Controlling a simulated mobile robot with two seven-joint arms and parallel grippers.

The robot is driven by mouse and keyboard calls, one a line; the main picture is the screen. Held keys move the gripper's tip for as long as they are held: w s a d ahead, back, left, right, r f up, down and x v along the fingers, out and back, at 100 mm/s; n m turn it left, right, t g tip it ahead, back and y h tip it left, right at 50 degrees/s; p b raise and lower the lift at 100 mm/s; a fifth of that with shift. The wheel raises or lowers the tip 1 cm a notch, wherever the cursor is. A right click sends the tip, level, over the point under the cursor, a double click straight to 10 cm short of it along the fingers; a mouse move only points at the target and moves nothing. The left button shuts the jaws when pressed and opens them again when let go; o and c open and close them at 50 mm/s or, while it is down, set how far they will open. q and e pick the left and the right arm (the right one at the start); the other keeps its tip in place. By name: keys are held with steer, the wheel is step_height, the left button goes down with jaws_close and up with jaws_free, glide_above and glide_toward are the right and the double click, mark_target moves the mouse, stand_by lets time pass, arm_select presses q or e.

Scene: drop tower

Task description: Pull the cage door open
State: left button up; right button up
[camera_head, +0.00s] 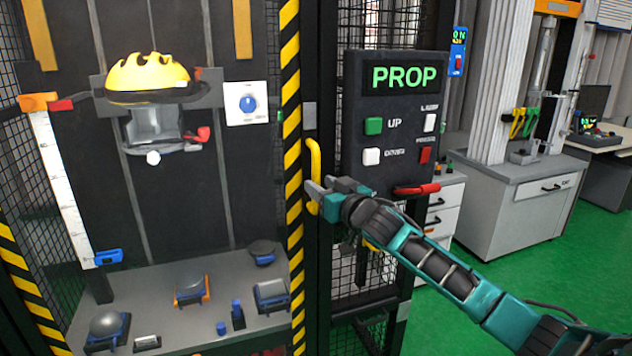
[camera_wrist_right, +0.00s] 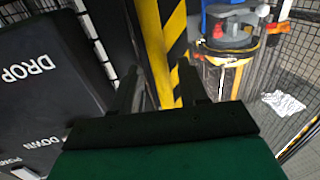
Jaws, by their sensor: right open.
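The cage door's yellow vertical handle (camera_head: 315,163) stands just right of the yellow-and-black striped edge (camera_head: 291,120). The door appears shut. My right gripper (camera_head: 314,195) comes in from the right at the handle's lower part, with its fingers apart. In the right wrist view the yellow handle (camera_wrist_right: 155,50) runs between the two fingertips of the right gripper (camera_wrist_right: 160,85), beside the striped edge (camera_wrist_right: 174,22). I cannot tell whether a finger touches the handle. My left gripper is not in view.
A dark control panel (camera_head: 395,125) with buttons and a red lever (camera_head: 417,189) stands right of the handle, close above my right forearm. Inside the cage are a yellow helmet (camera_head: 148,73) and a shelf (camera_head: 180,322) with several small items. Green floor (camera_head: 450,320) is open at right.

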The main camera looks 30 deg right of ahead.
mark_target(318, 183)
steer(key=shift+w, duration=1.6)
jaws_close()
